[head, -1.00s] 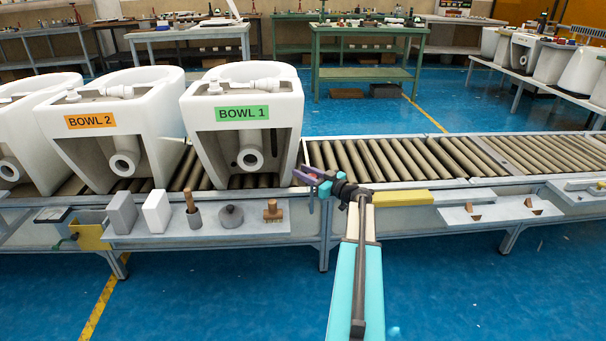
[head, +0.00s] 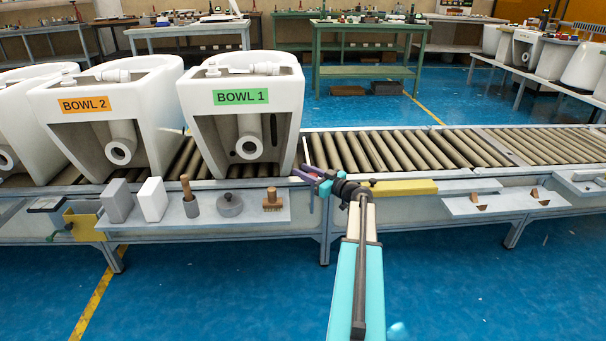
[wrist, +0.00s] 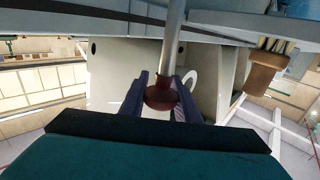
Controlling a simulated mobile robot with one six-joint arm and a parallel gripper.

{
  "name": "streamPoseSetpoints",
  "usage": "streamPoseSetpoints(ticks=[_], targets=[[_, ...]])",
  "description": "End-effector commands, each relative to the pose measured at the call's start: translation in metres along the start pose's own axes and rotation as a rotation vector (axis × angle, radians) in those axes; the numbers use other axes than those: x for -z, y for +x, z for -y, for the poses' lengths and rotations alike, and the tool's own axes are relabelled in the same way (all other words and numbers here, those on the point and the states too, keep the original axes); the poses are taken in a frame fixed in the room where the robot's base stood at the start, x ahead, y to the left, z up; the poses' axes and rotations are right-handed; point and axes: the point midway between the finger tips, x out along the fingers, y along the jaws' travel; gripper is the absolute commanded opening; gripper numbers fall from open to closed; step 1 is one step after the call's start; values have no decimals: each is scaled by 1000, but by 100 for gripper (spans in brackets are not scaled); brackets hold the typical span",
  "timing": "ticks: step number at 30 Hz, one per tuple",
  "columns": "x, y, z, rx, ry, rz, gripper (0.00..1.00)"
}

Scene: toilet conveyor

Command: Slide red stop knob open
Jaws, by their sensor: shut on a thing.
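The red stop knob (wrist: 161,97) is a dark red round end on a grey metal rod (wrist: 173,40) in the wrist view. My gripper (wrist: 160,88) has its purple fingers on either side of the knob and is shut on it. In the head view my gripper (head: 308,175) is at the front edge of the conveyor, just right of the white bowl labelled BOWL 1 (head: 190,115). The knob is hidden or too small to make out there.
The roller conveyor (head: 420,150) is empty to the right of BOWL 1. BOWL 2 (head: 50,125) stands to the left. A front shelf (head: 160,232) holds blocks, a brush and other tools. A yellow part (head: 405,188) lies on the frame behind my arm. The blue floor in front is clear.

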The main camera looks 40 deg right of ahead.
Motion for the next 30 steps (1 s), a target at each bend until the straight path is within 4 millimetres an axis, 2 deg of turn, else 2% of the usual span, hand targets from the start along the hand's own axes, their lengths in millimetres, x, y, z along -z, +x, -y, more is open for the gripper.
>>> streamPoseSetpoints(ticks=[1,4,8,9,12,23,30], targets=[[-8,0,0,1,0,2,0],[-13,0,0,1,0,2,0],[-9,0,0,0,0,1,0],[-8,0,0,0,0,1,31],[-8,0,0,0,0,1,48],[-8,-2,0,0,0,1,48],[-8,-16,0,-2,0,1,48]])
